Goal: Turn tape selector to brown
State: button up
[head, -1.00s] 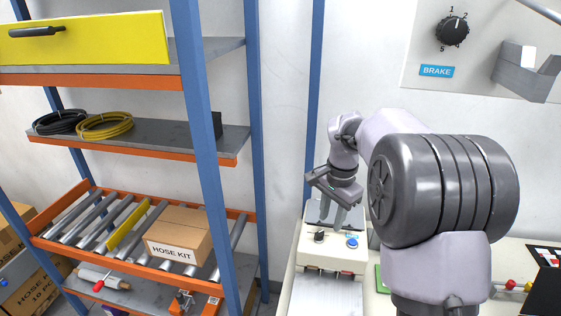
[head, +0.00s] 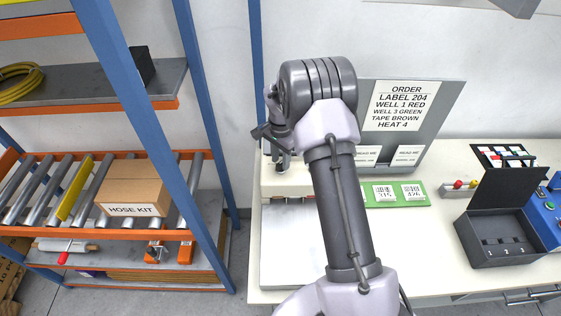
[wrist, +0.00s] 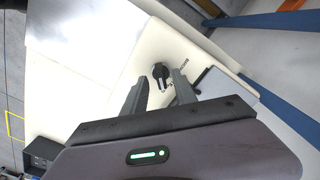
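The tape selector, a black knob (wrist: 160,72) with a pale pointer, sits on the cream top of the machine (wrist: 125,82) in the wrist view. Small lettering lies beside it, too small to read. My gripper (wrist: 160,79) is open, its two fingers spread with the knob showing between and slightly beyond their tips. I cannot tell whether either finger touches it. In the head view my gripper (head: 281,159) is low over the back of the cream machine (head: 290,183); the knob is hidden there by my arm.
An order sheet (head: 401,105) reads "TAPE BROWN" on the grey board behind. A green board with labels (head: 397,193) and a black open box (head: 495,238) lie to the right. A blue-post shelf (head: 110,90) with a hose kit box (head: 134,197) stands left.

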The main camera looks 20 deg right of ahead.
jog(key=shift+f, duration=0.4)
grip_shut()
